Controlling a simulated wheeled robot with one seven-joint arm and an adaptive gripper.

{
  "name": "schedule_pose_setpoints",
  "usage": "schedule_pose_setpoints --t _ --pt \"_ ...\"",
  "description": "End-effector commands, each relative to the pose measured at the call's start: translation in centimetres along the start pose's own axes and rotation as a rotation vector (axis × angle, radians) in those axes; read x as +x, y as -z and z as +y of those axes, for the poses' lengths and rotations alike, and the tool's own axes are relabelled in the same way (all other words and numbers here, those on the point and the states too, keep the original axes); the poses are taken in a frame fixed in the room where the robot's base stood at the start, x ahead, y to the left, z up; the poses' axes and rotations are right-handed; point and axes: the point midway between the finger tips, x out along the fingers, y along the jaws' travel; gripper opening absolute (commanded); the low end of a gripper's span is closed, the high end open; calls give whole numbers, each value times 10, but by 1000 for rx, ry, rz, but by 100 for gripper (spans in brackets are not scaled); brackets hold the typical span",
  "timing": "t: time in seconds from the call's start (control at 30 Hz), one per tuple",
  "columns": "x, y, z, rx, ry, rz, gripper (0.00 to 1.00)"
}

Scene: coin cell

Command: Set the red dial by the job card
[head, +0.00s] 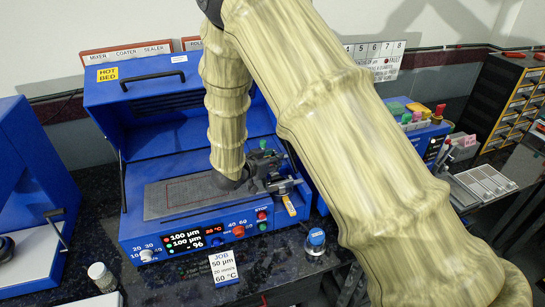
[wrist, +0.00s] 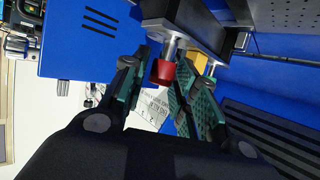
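The red dial (wrist: 163,71) shows in the wrist view as a red cap on a silver shaft under a dark block. My gripper (wrist: 161,62) has its green-padded fingers on either side of it, with small gaps visible; contact is not clear. In the head view my gripper (head: 272,178) is at the right end of the blue machine's bed, and I cannot make out the red dial there. The job card (head: 222,268) stands in front of the machine and reads 50 µm, 20 mm/s, 60 °C. The display (head: 185,239) shows 100 µm twice, 26 °C and -96.
The blue machine (head: 135,225) has its lid up, with a HOT BED label. Its front carries a white knob (head: 146,255), a red knob (head: 238,231) and a STOP button (head: 261,215). A blue-topped jar (head: 316,240) and a small vial (head: 100,274) stand on the bench.

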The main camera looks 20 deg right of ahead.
Motion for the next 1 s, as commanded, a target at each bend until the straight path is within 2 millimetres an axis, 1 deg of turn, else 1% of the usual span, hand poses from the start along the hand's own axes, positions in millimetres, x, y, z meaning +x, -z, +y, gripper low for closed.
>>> schedule_pose_setpoints --t 0.13,0.37,0.53,0.83,1.0 --pt "4 0 0 0 1 0 29" --pt "5 0 0 0 1 0 29" --pt "4 0 0 0 1 0 0" --pt "5 -1 0 -5 13 -1 0" --pt "5 -2 1 -24 59 -1 0"
